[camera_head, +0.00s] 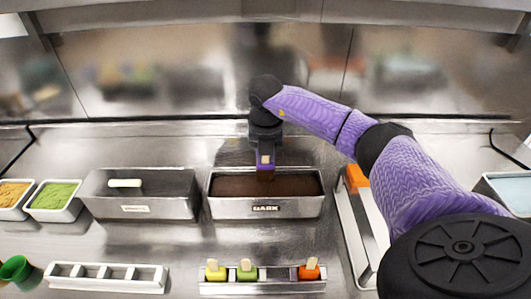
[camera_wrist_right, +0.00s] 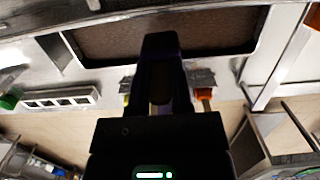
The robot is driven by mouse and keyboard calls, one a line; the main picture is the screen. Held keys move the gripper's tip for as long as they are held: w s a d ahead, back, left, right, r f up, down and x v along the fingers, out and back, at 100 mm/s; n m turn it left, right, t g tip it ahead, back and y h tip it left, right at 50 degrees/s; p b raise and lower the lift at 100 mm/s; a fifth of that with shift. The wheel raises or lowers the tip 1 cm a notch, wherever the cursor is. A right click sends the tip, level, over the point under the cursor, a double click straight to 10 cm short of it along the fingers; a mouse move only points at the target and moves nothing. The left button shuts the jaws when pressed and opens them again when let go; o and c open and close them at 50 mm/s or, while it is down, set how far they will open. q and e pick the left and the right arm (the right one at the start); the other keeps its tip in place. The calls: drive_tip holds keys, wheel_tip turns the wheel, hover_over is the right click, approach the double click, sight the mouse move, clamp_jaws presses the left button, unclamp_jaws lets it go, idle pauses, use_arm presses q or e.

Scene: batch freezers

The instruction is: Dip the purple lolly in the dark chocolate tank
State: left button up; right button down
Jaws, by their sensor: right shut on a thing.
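The dark chocolate tank (camera_head: 266,208) is a metal box labelled DARK, full of brown chocolate, in the middle of the counter. It also shows at the top of the right wrist view (camera_wrist_right: 205,57). My right gripper (camera_head: 265,164) points down over the tank, shut on a lolly whose pale stick (camera_head: 265,160) shows between the fingers. Below the stick a brown part shows against the chocolate; I cannot tell how deep it sits. In the wrist view the dark fingers (camera_wrist_right: 160,90) hide the lolly. My left gripper is not in view.
A rack (camera_head: 262,287) in front holds yellow, green and orange lollies. A white slotted tray (camera_head: 105,285) and a green cup (camera_head: 15,268) are at the left. Another metal tank (camera_head: 140,208) and trays of green (camera_head: 54,198) and orange topping (camera_head: 12,196) stand left.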

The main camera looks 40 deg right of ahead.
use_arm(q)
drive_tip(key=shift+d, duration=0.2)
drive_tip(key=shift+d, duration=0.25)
use_arm(e)
wheel_tip(320, 180, up, 5)
drive_tip(key=p, duration=0.4)
drive_tip(key=shift+r+p, duration=0.1)
drive_tip(key=shift+p, duration=0.2)
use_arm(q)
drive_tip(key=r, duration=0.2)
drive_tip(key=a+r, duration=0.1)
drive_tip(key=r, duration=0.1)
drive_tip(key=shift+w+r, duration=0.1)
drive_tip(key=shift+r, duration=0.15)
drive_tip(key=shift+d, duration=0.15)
